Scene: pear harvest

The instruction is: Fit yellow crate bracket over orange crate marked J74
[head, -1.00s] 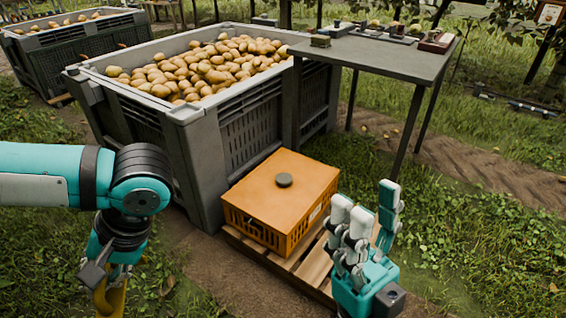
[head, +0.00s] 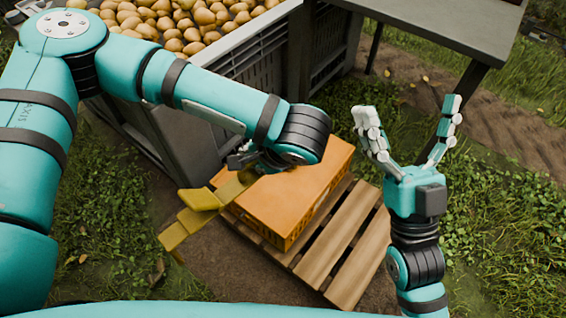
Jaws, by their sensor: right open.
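The orange crate (head: 310,190) sits on a wooden pallet, partly covered by my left forearm and wrist. No J74 marking can be read on it. The yellow crate bracket (head: 200,205) hangs at an angle at the crate's left end, its far part hidden under my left wrist. My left gripper (head: 245,160) is shut on the bracket; its fingers are mostly hidden by the wrist. I cannot tell whether the bracket touches the crate. My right gripper (head: 406,110) is wide open and empty, to the right of the crate, fingers pointing away from me.
The wooden pallet (head: 335,245) has bare slats in front and to the right of the crate. A large grey bin (head: 165,125) full of pears (head: 185,18) stands close behind it. A grey table (head: 440,25) is at the back right. Grass lies on both sides.

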